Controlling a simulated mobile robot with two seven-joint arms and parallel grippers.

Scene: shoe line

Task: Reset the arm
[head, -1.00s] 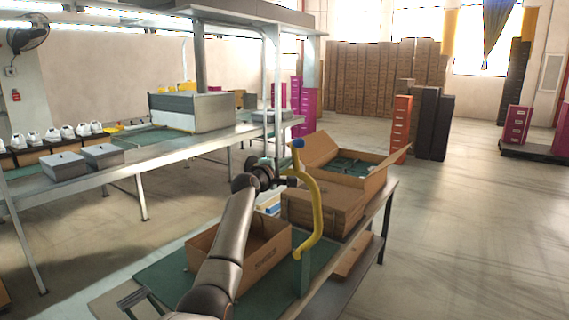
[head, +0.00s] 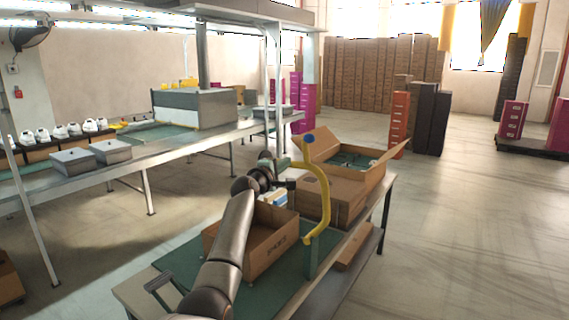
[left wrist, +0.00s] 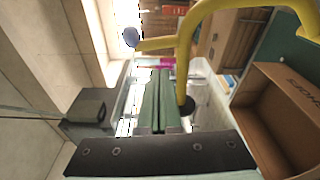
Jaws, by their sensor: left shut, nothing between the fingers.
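My left arm reaches up from the bottom of the head view. Its gripper (head: 283,163) is over the packing bench, near the yellow curved bar (head: 323,195). In the left wrist view the two green fingers (left wrist: 160,78) lie together, shut with nothing between them. The yellow bar also crosses the upper right of the wrist view (left wrist: 188,50), close beside the fingers; I cannot tell whether it touches my arm. My right gripper is in neither view.
The green-topped packing bench (head: 180,262) holds an open brown carton (head: 272,251), a closed brown box (head: 330,196) and a larger open carton (head: 374,178). A long conveyor table (head: 160,147) with grey boxes and white shoes stands left.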

